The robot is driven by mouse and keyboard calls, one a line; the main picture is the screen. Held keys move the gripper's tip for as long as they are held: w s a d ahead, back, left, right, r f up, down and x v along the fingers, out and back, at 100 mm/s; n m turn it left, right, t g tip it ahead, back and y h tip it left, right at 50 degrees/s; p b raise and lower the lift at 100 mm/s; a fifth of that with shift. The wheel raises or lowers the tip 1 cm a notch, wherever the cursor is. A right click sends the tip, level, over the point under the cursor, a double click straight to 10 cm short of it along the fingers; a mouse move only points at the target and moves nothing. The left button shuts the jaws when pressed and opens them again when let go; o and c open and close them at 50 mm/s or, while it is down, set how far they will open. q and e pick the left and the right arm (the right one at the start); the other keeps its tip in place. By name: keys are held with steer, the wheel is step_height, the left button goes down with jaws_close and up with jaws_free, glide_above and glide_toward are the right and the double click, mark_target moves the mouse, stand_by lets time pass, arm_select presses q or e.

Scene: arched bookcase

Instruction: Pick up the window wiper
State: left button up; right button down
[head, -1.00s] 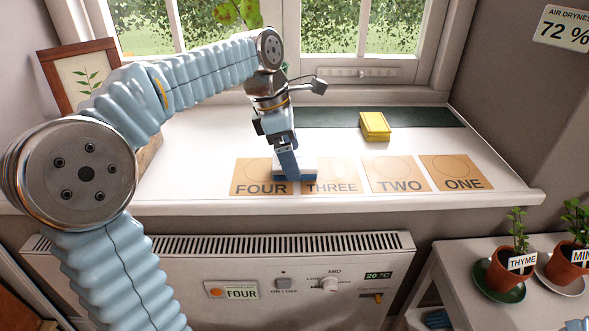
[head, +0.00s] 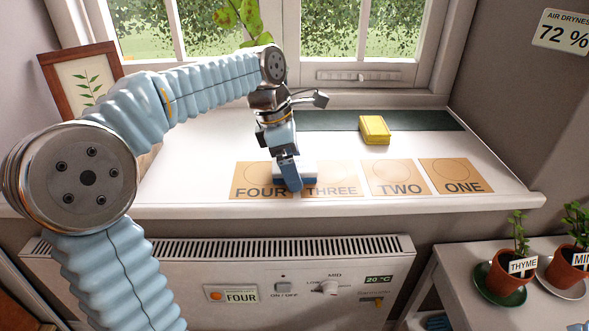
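A small white and blue object (head: 309,171) lies on the white windowsill, across the inner edges of the FOUR and THREE cards. It may be the window wiper, but its shape is partly hidden by my gripper. My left gripper (head: 289,180) points down at this object and covers its left-middle part. One blue finger shows in front of it; the other finger is hidden, so I cannot tell whether the gripper is closed on it. My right gripper is not in view.
A yellow block (head: 375,130) sits at the edge of a dark green mat (head: 430,120). The TWO card (head: 399,178) and ONE card (head: 456,176) lie clear. A picture frame (head: 82,80) stands at left. Potted thyme (head: 503,275) stands on a lower table at right.

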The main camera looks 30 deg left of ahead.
mark_target(300, 165)
arm_select(q)
steer(key=shift+c, duration=0.4)
steer(key=c, duration=1)
steer(key=shift+r, duration=0.1)
steer(key=shift+r, duration=0.15)
steer(key=r, duration=0.2)
steer(key=r+p, duration=0.1)
steer(key=r, duration=0.1)
steer(key=shift+s+d+r, duration=0.1)
steer(key=shift+s+d, duration=0.05)
steer(key=shift+d, duration=0.05)
steer(key=s+d+r, duration=0.4)
steer(key=s, duration=0.1)
steer(key=s+d+r, duration=0.4)
steer(key=d+r, duration=0.1)
steer(key=shift+s+d, duration=0.2)
steer(key=shift+s, duration=0.15)
